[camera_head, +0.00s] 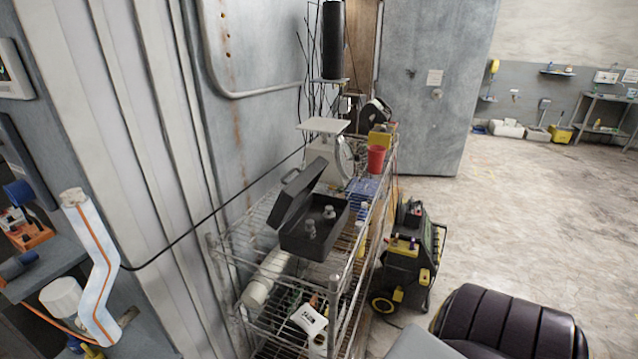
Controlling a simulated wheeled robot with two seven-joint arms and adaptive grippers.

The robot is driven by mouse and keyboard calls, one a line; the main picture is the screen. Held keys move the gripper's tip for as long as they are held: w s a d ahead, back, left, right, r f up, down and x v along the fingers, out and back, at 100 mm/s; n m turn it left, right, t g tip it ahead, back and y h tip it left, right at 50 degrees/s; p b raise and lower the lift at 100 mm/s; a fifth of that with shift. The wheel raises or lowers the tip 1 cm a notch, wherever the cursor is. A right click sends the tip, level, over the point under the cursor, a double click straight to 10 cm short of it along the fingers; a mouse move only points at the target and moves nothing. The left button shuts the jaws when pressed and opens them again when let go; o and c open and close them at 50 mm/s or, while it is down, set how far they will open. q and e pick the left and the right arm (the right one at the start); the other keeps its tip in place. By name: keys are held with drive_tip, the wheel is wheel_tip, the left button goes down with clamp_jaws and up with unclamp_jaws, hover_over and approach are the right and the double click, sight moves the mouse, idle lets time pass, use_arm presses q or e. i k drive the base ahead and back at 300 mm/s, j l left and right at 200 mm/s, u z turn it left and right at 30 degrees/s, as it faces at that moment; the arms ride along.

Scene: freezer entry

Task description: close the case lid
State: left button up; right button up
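The case (318,243) is a small dark grey box on the top shelf of a wire rack, in the middle of the head view. Its lid (297,192) is open, tilted up and back to the left, with a handle on its upper edge. Several small grey weight-like pieces (310,229) stand in the case's open body. Neither of my grippers can be made out in this view, and nothing touches the case or its lid.
A white dial scale (330,145) and a red cup (376,159) stand behind the case on the wire rack (337,283). A black and yellow machine (408,262) stands right of the rack. A dark padded seat (512,325) is at the lower right.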

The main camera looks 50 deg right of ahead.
sight(294, 193)
drive_tip(key=i+z, duration=0.15)
drive_tip(key=z, duration=0.25)
drive_tip(key=i+j+z, duration=0.1)
drive_tip(key=z, duration=0.3)
